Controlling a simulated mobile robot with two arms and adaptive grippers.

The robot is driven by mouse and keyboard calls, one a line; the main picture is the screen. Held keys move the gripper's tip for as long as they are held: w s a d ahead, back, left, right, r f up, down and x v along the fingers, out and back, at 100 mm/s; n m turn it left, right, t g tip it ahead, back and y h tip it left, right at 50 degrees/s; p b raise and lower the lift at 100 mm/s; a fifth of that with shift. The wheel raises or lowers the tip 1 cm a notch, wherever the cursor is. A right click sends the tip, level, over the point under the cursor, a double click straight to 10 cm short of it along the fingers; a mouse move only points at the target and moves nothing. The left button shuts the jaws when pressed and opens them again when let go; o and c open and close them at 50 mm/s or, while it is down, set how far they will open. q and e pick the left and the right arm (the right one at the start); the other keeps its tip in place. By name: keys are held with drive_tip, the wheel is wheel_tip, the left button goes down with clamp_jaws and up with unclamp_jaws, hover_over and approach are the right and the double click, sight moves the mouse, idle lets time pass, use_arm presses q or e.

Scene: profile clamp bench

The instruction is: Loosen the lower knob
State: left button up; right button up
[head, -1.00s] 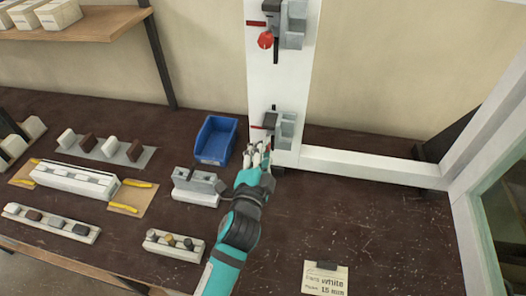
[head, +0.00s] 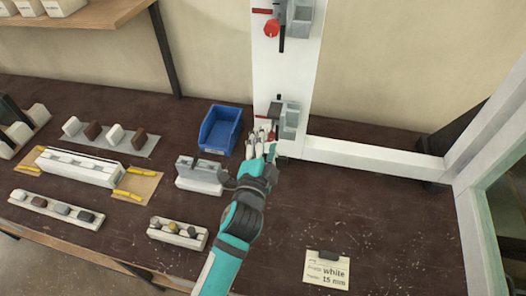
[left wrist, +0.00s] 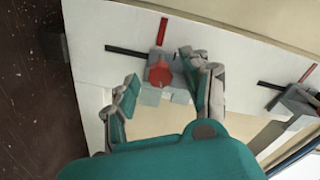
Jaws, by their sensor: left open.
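A white upright post (head: 284,75) carries two grey clamps. The lower clamp (head: 290,118) sits near the bench top, and its red knob is mostly hidden by my gripper in the head view. In the left wrist view the round red lower knob (left wrist: 160,73) shows between my fingers. My left gripper (head: 264,136) is open in front of this clamp; it also shows in the left wrist view (left wrist: 165,90), with one finger on each side of the knob. I cannot tell whether the fingers touch it. The upper red knob (head: 271,29) is higher on the post. My right gripper is not in view.
A blue bin (head: 220,130) and a grey block fixture (head: 199,175) stand left of my arm. A white rail (head: 375,158) runs right from the post. A paper card (head: 327,268) lies at the front. The bench right of my arm is mostly clear.

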use_arm(q)
drive_tip(key=v, duration=1.1)
drive_tip(key=shift+s, duration=0.35)
drive_tip(key=shift+f, duration=0.1)
